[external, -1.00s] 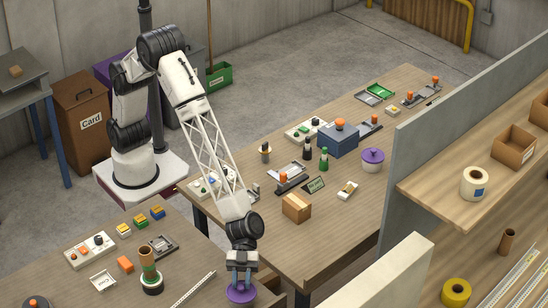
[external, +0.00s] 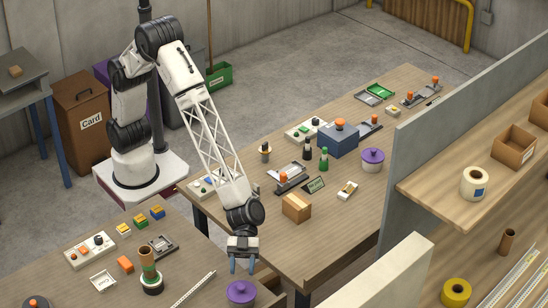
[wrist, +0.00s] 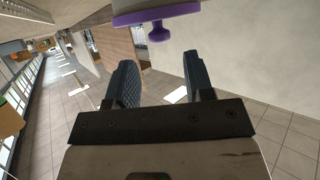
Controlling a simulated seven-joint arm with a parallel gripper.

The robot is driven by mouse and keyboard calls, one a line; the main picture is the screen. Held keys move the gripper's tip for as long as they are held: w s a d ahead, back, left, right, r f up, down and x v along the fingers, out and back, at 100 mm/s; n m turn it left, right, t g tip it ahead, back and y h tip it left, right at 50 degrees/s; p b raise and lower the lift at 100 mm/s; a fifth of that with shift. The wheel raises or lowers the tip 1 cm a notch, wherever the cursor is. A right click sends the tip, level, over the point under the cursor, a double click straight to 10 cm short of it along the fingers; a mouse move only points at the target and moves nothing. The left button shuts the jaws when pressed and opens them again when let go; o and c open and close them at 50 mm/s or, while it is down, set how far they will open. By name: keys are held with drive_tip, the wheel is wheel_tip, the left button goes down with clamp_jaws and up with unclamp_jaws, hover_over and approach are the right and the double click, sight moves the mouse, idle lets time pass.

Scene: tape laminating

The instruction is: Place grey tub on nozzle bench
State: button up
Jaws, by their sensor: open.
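A tub with a purple lid (external: 241,291) sits near the right end of the near table; its body is mostly hidden by the lid and the picture's edge, so I cannot tell its colour. My gripper (external: 243,266) is open and empty just above this lid, apart from it. In the wrist view, the open fingers (wrist: 159,60) point toward a purple lid with a knob (wrist: 159,32) at the top edge. A second, pale tub with a purple lid (external: 372,164) stands on the long bench (external: 330,222).
A cardboard box (external: 297,208), a blue box with an orange knob (external: 338,139) and small bottles stand on the long bench. A grey partition (external: 440,130) borders the bench's right side.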

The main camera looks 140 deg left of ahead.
drive_tip(key=v, duration=0.7)
drive_tip(key=shift+s+a+r, duration=0.2)
drive_tip(key=shift+a, duration=0.05)
idle(0.4)
drive_tip(key=s+a+r+n+y, duration=0.3)
drive_tip(key=s+a+r+y, duration=0.2)
drive_tip(key=s+r, duration=0.4)
drive_tip(key=s+a+r+n+y, duration=0.3)
drive_tip(key=s+a+r+y, duration=0.3)
drive_tip(key=s, duration=0.4)
drive_tip(key=s+d+n+g+h, duration=0.1)
drive_tip(key=s+g, duration=0.6)
drive_tip(key=s, duration=2.8)
drive_tip(key=shift+s+d+n+h, duration=0.3)
drive_tip(key=shift+s+d+n, duration=0.1)
drive_tip(key=shift+d+n, duration=0.4)
